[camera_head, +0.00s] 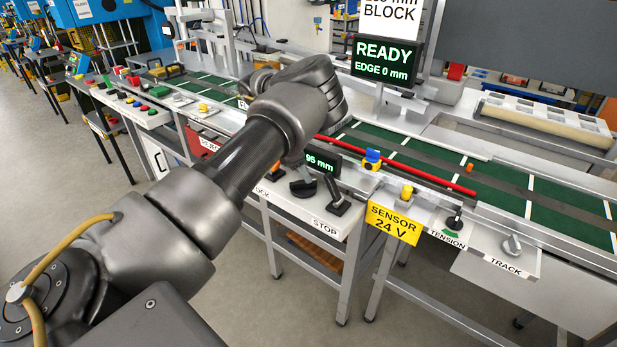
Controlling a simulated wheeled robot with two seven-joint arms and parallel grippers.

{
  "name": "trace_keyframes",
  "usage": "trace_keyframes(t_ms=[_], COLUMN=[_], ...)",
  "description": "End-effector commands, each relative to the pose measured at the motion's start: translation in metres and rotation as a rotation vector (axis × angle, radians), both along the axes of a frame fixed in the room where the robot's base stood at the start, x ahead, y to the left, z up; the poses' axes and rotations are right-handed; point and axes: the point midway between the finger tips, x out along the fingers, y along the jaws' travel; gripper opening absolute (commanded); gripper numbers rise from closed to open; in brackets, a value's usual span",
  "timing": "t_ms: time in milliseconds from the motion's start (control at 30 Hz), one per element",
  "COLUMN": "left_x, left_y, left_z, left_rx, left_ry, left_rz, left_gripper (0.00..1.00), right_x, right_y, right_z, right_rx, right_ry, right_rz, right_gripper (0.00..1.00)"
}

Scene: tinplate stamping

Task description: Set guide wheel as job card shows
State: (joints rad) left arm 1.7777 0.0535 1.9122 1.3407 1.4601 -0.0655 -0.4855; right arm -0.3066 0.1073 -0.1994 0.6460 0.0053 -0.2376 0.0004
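My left arm reaches in from the lower left, and its dark grey gripper (297,152) is over the control shelf by the belt line. Its fingers are hidden behind the wrist, so I cannot tell whether it is open or touching anything. Just below it is a black knob (303,187), possibly the guide wheel. Beside it stands a small display (322,163) whose visible part reads "95 mm"; its left edge is covered. A black lever (338,205) stands above the STOP label. The white job card (391,18) is cut off at the top; "BLOCK" is readable. My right gripper is not in view.
The status screen (384,61) reads "READY EDGE 0 mm". A red rail (400,165) runs along the green belt (500,185). A yellow "SENSOR 24 V" sign (394,222), a TENSION knob (454,222) and a TRACK knob (512,244) are along the front edge.

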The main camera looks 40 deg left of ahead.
Motion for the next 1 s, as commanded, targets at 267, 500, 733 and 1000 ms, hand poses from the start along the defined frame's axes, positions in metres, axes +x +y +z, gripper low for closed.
trace_keyframes(t_ms=[267,500,733,1000], left_x=[0.009,0.01,0.01,0.01], left_y=[-0.007,-0.008,-0.008,-0.008], left_z=[-0.027,-0.03,-0.03,-0.03], left_rx=[0.002,0.001,0.001,0.001], left_ry=[0.0,-0.001,-0.001,-0.001], left_rz=[-0.001,0.0,0.0,0.0], left_gripper=[0.34,0.34,0.15,0.0], right_x=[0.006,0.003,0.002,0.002], right_y=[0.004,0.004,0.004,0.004], right_z=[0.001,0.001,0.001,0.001], right_rx=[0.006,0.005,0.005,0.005], right_ry=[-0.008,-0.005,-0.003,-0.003], right_rz=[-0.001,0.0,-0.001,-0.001], right_gripper=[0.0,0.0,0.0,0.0])
